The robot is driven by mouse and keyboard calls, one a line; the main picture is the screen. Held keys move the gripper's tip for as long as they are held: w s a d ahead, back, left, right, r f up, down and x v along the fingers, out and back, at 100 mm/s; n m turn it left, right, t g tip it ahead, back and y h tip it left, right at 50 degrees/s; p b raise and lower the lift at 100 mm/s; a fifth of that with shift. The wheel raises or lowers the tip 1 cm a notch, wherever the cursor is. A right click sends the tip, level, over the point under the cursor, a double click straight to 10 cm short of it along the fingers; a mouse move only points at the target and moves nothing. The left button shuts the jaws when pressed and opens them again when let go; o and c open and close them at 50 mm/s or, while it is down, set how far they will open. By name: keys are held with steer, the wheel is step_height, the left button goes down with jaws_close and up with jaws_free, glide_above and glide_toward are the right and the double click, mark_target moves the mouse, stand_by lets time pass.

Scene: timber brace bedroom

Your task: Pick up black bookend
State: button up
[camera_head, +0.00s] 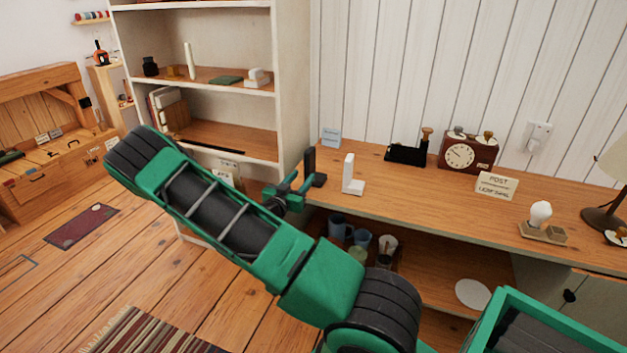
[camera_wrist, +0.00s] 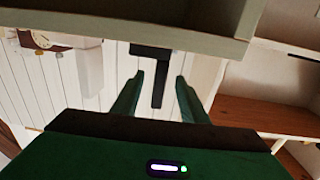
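The black bookend (camera_head: 309,162) stands upright near the left end of the wooden desk top (camera_head: 395,195), its foot on the desk. My gripper (camera_head: 302,188) is at the desk's left edge, right by the bookend. In the wrist view the scene appears upside down. There my gripper (camera_wrist: 160,77) is open, with its two green fingers apart. The bookend's upright (camera_wrist: 158,92) shows in the gap between them, with clear space on both sides. I cannot tell how far it sits between the fingers in depth.
A white bookend (camera_head: 349,178) stands just right of the black one. A small light-blue card (camera_head: 331,138) is behind. A tall white shelf unit (camera_head: 292,80) rises close on the left.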

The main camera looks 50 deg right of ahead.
mark_target(310, 166)
steer(key=shift+r+x, duration=0.15)
steer(key=shift+x, duration=1.75)
steer(key=shift+r+x, duration=0.1)
steer(key=shift+x, duration=1.8)
steer(key=shift+w, duration=0.1)
jaws_close()
steer(key=shift+r, duration=0.1)
